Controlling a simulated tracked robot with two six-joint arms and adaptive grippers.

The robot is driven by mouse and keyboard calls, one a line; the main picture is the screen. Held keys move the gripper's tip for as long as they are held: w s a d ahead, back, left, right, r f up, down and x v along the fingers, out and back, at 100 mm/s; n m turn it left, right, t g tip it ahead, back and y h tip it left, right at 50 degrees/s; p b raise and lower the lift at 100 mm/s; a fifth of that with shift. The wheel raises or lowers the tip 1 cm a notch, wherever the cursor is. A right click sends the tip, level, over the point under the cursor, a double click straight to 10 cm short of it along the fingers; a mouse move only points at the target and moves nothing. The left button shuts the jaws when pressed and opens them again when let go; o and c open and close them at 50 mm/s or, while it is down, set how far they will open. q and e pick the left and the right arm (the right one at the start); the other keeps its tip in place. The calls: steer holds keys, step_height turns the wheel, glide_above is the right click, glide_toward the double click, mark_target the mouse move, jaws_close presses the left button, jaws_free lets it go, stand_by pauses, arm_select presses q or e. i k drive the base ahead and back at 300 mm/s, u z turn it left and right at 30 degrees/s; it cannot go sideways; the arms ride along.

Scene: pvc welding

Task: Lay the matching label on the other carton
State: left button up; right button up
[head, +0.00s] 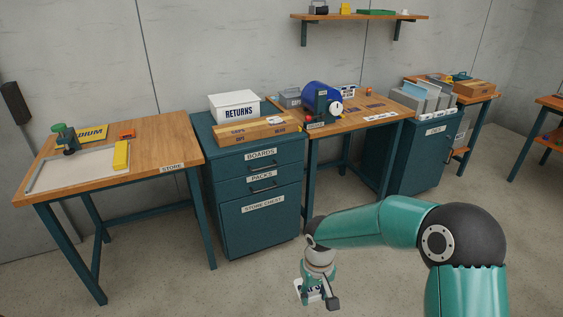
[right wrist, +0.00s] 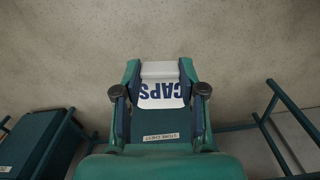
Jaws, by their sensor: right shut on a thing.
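My right gripper (head: 318,290) hangs low over the floor in front of the store chest (head: 262,225). It is shut on a white label with blue letters (head: 303,290). Another brown carton (head: 475,89) sits on the far right bench. My left gripper is not in view.
A white RETURNS box (head: 234,106) stands behind the long carton. A blue machine (head: 322,98) stands on the middle bench. The left bench (head: 140,150) holds a white board, a yellow block and a green-topped tool. The floor before the chest is clear.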

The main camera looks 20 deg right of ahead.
mark_target(235, 128)
steer(key=u, duration=0.45)
steer(key=i, duration=0.15)
steer(key=z, duration=1.95)
steer(key=i, duration=1.1)
steer(key=z, duration=0.65)
steer(key=i, duration=0.35)
steer(key=u, duration=2.95)
steer(key=i, duration=1)
steer(key=z, duration=0.05)
